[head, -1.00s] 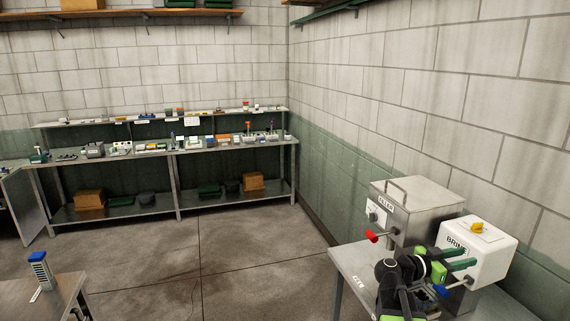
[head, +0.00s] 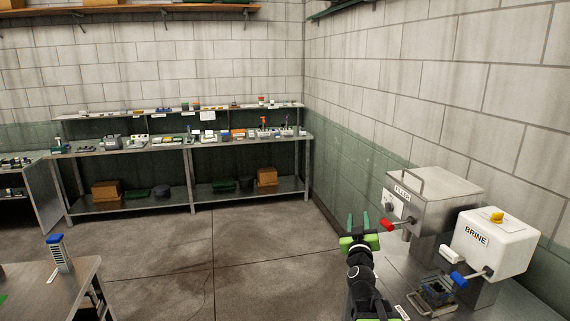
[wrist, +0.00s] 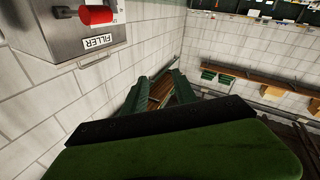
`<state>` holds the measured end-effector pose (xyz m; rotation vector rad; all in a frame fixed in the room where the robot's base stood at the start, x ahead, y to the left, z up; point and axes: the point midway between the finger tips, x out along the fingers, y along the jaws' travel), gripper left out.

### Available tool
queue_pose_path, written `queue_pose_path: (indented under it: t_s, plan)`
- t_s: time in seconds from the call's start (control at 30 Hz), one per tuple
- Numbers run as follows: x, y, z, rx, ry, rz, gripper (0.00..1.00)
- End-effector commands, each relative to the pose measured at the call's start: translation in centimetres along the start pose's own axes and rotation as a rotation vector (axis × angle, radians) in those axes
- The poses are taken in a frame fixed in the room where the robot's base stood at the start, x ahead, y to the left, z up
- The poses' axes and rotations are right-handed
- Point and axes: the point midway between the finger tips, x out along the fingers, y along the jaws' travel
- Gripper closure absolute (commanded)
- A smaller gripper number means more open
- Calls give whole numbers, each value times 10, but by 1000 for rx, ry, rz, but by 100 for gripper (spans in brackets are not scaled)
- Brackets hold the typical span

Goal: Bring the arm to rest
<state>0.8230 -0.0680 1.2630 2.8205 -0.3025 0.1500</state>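My arm stands raised at the lower right of the head view. My gripper (head: 358,218) has two green fingers pointing up, with a gap between them. It is to the left of the steel filler box with the red-knobbed lever and clear of the brine box. In the wrist view the gripper (wrist: 160,84) also shows its fingers apart, with nothing held between them.
The filler (head: 440,215) and white brine dispenser (head: 492,245) stand on a steel table at right. A small dark container (head: 436,293) sits below the brine's blue-tipped lever. A blue-topped holder (head: 60,253) stands on the left table. Open floor lies between.

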Motion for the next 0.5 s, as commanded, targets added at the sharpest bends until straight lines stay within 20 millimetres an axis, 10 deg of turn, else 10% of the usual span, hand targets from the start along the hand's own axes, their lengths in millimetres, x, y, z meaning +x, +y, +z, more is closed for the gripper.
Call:
queue_pose_path:
  t_s: [0.1, 0.23, 0.5]
  plan:
    - [-27, -92, 43, -18, -167, -342, 66]
    - [-90, -148, 118, -38, -521, -609, 66]
    - [-249, -104, 224, -30, -1408, -568, 66]
